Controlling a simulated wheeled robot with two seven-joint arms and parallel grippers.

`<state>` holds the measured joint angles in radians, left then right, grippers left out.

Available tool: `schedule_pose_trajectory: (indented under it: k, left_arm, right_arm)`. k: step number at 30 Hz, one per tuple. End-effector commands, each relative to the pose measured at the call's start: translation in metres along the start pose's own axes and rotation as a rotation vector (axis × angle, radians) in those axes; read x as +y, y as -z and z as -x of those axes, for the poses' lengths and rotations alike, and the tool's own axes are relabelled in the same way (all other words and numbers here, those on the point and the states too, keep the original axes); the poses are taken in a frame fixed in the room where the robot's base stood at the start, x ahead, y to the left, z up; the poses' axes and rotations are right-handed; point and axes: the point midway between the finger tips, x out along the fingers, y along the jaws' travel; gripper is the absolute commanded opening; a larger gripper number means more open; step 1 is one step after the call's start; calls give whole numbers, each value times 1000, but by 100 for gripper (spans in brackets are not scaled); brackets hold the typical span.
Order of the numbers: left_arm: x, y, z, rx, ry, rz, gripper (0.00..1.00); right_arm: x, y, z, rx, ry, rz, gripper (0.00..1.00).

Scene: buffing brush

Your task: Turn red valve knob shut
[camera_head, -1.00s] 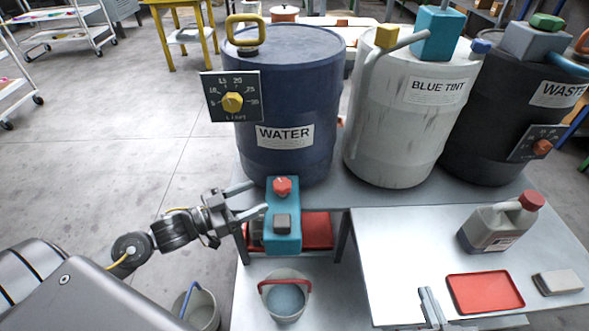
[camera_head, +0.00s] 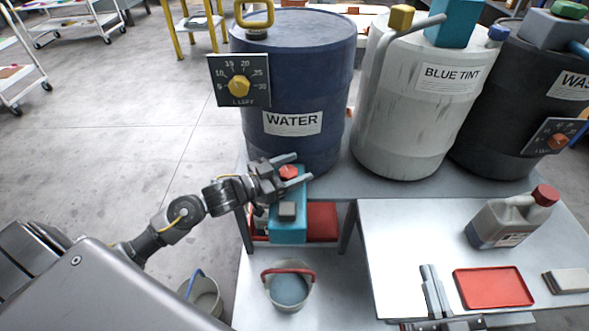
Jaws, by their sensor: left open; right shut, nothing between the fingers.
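The red valve knob (camera_head: 289,172) sits on top of the teal valve block (camera_head: 288,228) at the foot of the blue WATER barrel (camera_head: 300,85). My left gripper (camera_head: 297,171) is open, with one finger on each side of the knob as seen from above. I cannot tell whether the fingers touch it. My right gripper (camera_head: 432,290) shows at the bottom edge, its fingers shut and empty, left of the red tray. A bucket with a red handle (camera_head: 287,290) stands below the valve block and holds bluish liquid.
A yellow dial (camera_head: 238,87) is on the barrel's panel. The white BLUE TINT barrel (camera_head: 405,110) and black WASTE barrel (camera_head: 500,130) stand to the right. A jug (camera_head: 505,222), red tray (camera_head: 492,288) and a block (camera_head: 567,281) rest on the right table. Another bucket (camera_head: 203,297) stands lower left.

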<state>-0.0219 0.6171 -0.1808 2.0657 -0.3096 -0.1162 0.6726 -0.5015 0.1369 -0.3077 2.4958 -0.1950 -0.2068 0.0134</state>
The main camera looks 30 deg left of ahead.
Motion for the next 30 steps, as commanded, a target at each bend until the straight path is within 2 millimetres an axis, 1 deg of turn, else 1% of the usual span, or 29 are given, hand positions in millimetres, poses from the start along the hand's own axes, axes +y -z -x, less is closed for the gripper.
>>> schedule_pose_trajectory:
  k: [3,9,11,18,20,25,30]
  left_arm:
    - [0,0,-3,-1,1,0,64]
    - [0,0,-3,-1,1,0,64]
    - [0,0,-3,-1,1,0,58]
    - [0,0,-3,-1,1,-1,26]
    - [0,0,-3,-1,0,-1,20]
    - [0,1,-3,-1,-12,-1,20]
    - [0,2,-3,-2,-71,-3,20]
  right_arm:
    - [-1,2,0,10,3,0,0]
    - [-1,2,0,11,3,0,0]
    - [-1,2,0,10,3,0,0]
    - [-1,2,0,10,3,-1,0]
    - [-1,2,0,10,3,-1,0]
    - [0,1,-1,-2,0,0,0]
    - [12,-20,3,-145,-37,2,0]
